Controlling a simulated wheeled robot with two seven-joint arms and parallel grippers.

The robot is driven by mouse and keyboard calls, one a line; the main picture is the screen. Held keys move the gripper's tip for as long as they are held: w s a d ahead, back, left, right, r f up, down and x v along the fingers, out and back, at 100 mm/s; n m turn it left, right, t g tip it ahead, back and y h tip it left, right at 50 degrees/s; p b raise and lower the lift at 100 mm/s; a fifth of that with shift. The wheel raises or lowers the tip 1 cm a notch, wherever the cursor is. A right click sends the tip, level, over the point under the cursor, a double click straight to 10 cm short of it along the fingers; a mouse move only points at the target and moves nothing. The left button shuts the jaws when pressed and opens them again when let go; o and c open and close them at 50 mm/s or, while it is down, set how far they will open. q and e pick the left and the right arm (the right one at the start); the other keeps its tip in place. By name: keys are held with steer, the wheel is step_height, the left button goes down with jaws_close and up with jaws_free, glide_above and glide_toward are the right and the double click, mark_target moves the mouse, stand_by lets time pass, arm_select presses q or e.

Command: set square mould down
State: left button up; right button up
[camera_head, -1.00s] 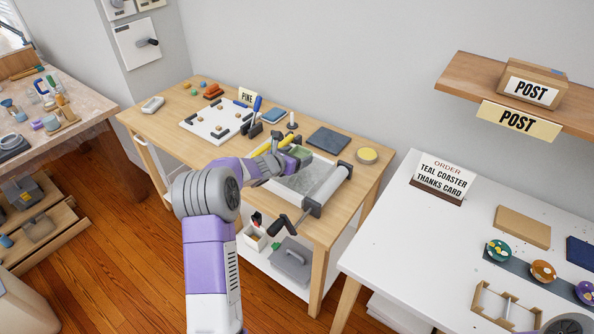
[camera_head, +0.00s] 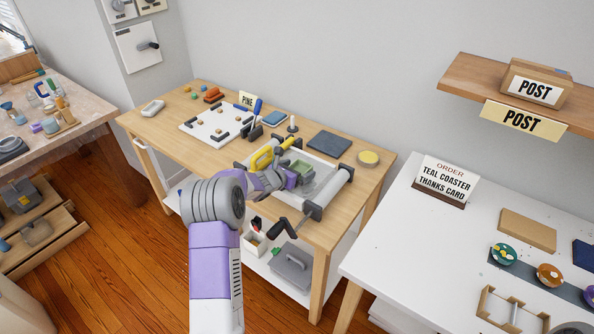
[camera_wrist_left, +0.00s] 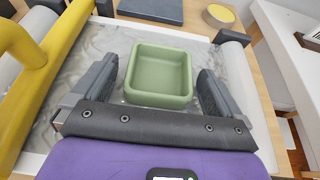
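The square mould (camera_wrist_left: 160,72) is a green, hollow tray with rounded corners. It rests on the grey marbled bed (camera_wrist_left: 85,62) of the roller press and also shows in the head view (camera_head: 303,168), partly hidden by my left gripper (camera_head: 296,176). In the left wrist view, the dark fingers of my left gripper (camera_wrist_left: 157,88) stand on either side of the mould. Narrow gaps show between the fingers and its walls, so the gripper looks open around it. My right gripper is not in view.
A yellow handle (camera_head: 270,154) stands left of the mould and a grey roller (camera_head: 331,187) right of it. A dark slate mat (camera_head: 329,143) and a yellow round tin (camera_head: 368,158) lie behind. A white board with pegs (camera_head: 207,129) is further left.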

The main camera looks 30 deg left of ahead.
arm_select(q)
steer(key=shift+r+p, duration=0.25)
steer(key=shift+p, duration=0.05)
steer(key=p+v, duration=0.1)
steer(key=v, duration=1.1)
steer(key=shift+f, duration=0.2)
